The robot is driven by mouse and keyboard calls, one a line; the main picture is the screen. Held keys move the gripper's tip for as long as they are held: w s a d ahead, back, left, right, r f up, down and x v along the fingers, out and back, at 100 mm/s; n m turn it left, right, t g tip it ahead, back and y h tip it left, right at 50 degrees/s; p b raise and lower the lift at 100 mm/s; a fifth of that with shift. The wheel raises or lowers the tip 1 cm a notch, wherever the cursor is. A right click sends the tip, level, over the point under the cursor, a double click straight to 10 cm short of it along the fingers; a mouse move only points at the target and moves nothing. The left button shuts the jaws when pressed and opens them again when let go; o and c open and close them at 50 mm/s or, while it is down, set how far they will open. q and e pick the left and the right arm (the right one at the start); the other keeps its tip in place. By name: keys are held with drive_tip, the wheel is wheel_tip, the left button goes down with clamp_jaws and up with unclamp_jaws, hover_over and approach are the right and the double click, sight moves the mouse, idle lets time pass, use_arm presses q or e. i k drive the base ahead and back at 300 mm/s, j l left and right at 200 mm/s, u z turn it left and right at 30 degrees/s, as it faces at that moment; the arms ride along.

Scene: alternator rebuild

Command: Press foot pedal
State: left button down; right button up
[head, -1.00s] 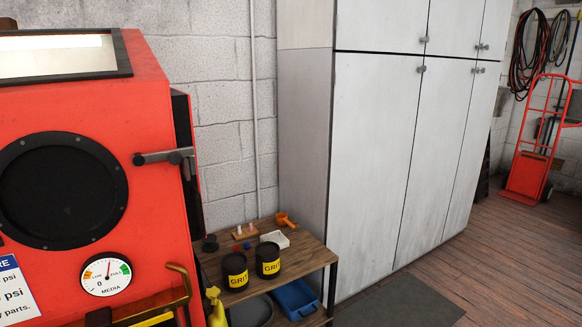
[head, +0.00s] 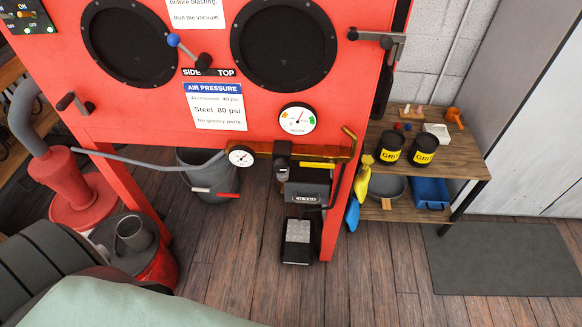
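The foot pedal (head: 299,231) is a black block with a grey metal tread plate. It sits on the wooden floor below the red blasting cabinet (head: 330,75), just left of the cabinet's right front leg. Nothing rests on its tread. Neither of my grippers shows in the head view, so where they are relative to the pedal cannot be told.
A grey bucket (head: 208,172) stands under the cabinet. A red-and-black drum (head: 150,262) and a red vacuum unit (head: 70,190) stand at the left. A wooden shelf (head: 465,165) stands at the right, with a dark mat (head: 505,259) before it. The front floor is clear.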

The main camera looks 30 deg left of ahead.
sight(296, 249)
drive_tip(key=u, duration=0.75)
